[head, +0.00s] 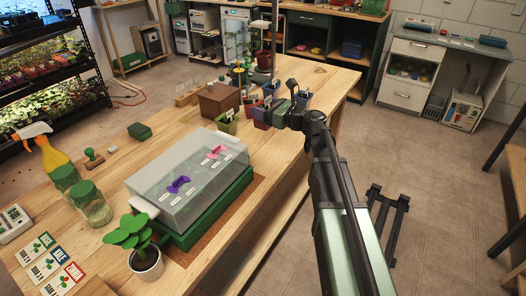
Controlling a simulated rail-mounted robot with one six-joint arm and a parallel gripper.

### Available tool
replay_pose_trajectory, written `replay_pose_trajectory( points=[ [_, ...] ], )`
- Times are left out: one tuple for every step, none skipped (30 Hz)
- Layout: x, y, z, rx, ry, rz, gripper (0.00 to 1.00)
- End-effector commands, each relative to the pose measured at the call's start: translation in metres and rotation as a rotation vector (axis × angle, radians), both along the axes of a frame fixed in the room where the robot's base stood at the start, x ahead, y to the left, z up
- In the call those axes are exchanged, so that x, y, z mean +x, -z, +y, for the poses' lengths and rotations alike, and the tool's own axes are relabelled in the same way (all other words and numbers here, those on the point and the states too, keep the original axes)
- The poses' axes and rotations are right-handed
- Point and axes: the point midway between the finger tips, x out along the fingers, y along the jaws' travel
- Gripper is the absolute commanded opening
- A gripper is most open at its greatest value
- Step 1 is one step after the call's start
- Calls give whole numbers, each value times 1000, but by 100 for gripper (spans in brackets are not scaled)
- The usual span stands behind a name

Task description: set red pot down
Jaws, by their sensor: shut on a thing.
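My gripper (277,113) is at the far right part of the wooden bench, at the end of my arm, which comes in from the right. It is shut on the red pot (261,118), a small dark reddish pot at its left side. The fingers are small here and partly hidden by the gripper body. The pot looks upright, close to the bench top among other small pots. I cannot tell whether its base touches the wood.
A brown box (219,99) is behind left. A clear-lidded propagator (160,205) fills the bench middle. Bare wood (275,148) lies in front of the pots.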

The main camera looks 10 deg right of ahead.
Motion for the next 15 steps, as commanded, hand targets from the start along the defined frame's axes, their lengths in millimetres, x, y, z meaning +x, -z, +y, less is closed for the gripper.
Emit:
replay_pose_trajectory(
  points=[
    [0, 36, 0, 0, 0, 0, 43],
    [0, 44, 0, 0, 0, 0, 43],
    [0, 52, 0, 0, 0, 0, 43],
    [0, 56, 0, 0, 0, 0, 43],
    [0, 58, 0, 0, 0, 0, 43],
    [0, 59, 0, 0, 0, 0, 43],
    [0, 58, 0, 0, 0, 0, 43],
    [0, 57, 0, 0, 0, 0, 43],
    [0, 56, 0, 0, 0, 0, 43],
    [0, 57, 0, 0, 0, 0, 43],
    [0, 61, 0, 0, 0, 0, 43],
    [0, 70, 0, 0, 0, 0, 43],
    [0, 77, 0, 0, 0, 0, 43],
    [0, 85, 0, 0, 0, 0, 43],
    [0, 94, 0, 0, 0, 0, 43]
  ],
)
